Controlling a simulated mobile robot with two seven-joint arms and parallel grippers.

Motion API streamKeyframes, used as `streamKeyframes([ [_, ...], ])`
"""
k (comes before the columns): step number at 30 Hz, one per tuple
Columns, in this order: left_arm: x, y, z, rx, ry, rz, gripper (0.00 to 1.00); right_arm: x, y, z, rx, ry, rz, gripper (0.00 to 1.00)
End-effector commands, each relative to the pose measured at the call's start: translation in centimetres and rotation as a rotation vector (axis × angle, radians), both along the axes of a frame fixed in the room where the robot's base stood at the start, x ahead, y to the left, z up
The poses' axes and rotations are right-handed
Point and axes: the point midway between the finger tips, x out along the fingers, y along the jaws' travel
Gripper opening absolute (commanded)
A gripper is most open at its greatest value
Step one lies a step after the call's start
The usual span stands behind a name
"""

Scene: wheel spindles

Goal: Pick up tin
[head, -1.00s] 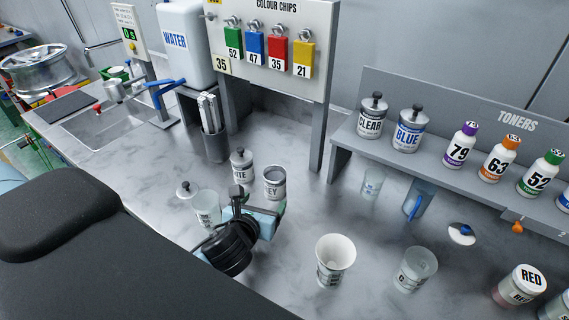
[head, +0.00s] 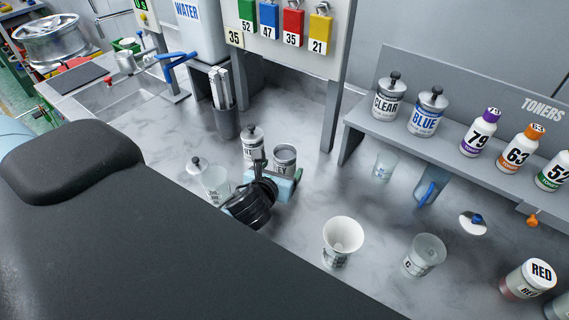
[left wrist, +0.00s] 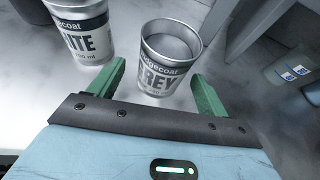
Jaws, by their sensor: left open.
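A grey tin without a lid, labelled "GREY" (left wrist: 168,60), stands upright on the bench; it also shows in the head view (head: 284,156). My left gripper (left wrist: 157,70) is open, with its green fingers on either side of the tin's near side. I cannot tell whether either finger touches it. In the head view the left gripper (head: 287,178) is just in front of this tin and hides its lower part. A lidded white tin (head: 252,143) stands close to its left, also in the left wrist view (left wrist: 84,32), outside the left finger. The right gripper is not in view.
A cup of tools (head: 226,122) stands behind the tins, and a clear cup (head: 215,182) to the left. A white cup (head: 342,240) and another clear cup (head: 425,254) stand at the right front. The toner shelf (head: 440,145) is at the right.

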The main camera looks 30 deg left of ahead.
Motion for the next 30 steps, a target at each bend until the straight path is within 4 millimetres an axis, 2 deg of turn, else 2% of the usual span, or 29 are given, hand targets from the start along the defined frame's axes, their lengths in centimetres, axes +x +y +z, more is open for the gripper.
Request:
streamKeyframes([
  [3,1.6,0.1,-0.5,-0.003,-0.003,0.002,0.77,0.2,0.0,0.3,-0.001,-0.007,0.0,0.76],
  [9,3.2,0.5,-1.2,0.0,-0.002,0.001,0.77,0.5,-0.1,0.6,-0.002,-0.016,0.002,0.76],
  [18,3.4,0.6,-1.4,-0.001,-0.001,0.0,0.77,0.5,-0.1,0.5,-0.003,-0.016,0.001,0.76],
  [30,3.4,0.6,-1.4,0.0,-0.001,0.0,0.25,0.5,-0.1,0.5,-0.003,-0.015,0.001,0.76],
])
